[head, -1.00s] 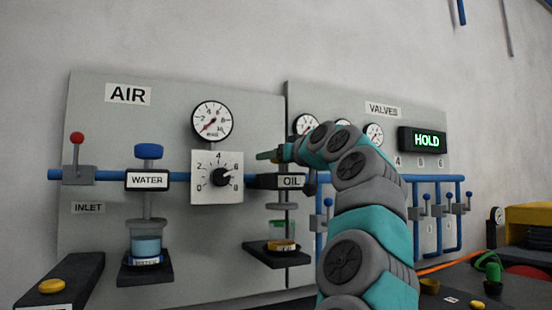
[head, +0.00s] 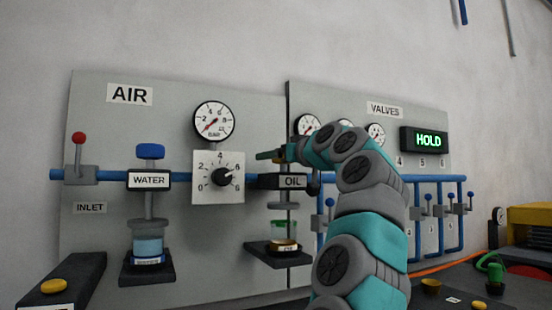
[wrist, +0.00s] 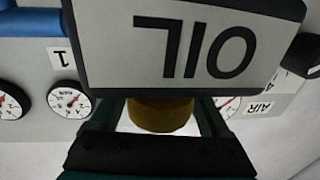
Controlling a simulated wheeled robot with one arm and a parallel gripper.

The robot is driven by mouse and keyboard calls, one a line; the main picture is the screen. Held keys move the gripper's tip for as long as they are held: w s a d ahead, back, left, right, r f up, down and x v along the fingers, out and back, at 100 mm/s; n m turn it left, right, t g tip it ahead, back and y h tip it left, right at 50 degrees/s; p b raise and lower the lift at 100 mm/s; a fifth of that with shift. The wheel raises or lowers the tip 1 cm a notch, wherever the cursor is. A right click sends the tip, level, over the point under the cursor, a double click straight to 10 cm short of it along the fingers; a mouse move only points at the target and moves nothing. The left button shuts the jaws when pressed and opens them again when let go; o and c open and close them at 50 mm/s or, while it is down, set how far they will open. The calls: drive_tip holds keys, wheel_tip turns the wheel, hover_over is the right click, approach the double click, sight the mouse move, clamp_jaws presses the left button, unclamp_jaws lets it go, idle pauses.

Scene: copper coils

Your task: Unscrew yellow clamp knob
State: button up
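The yellow clamp knob (wrist: 160,115) shows in the wrist view as a dull yellow cylinder, partly hidden by the OIL label block (wrist: 190,45), which appears upside down. My gripper's (wrist: 162,112) two dark teal fingers stand on either side of the knob. Narrow light gaps show beside it, so the gripper looks open around it; contact is not clear. In the head view, my gripper (head: 272,155) reaches from the right to just above the OIL block (head: 288,181). The knob cannot be made out there.
A dial (head: 221,177) and a pressure gauge (head: 214,122) are left of my gripper. The WATER unit (head: 148,181) is farther left. Blue valve pipes (head: 437,178) run right of my arm.

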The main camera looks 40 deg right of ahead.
drive_tip(key=shift+o, duration=1.3)
drive_tip(key=s+b, duration=0.1)
drive_tip(key=s, duration=0.1)
drive_tip(key=s+b, duration=0.1)
drive_tip(key=s, duration=0.4)
drive_tip(key=shift+s+a+b, duration=0.3)
drive_tip(key=shift+s+b, duration=0.05)
drive_tip(key=shift+b, duration=0.05)
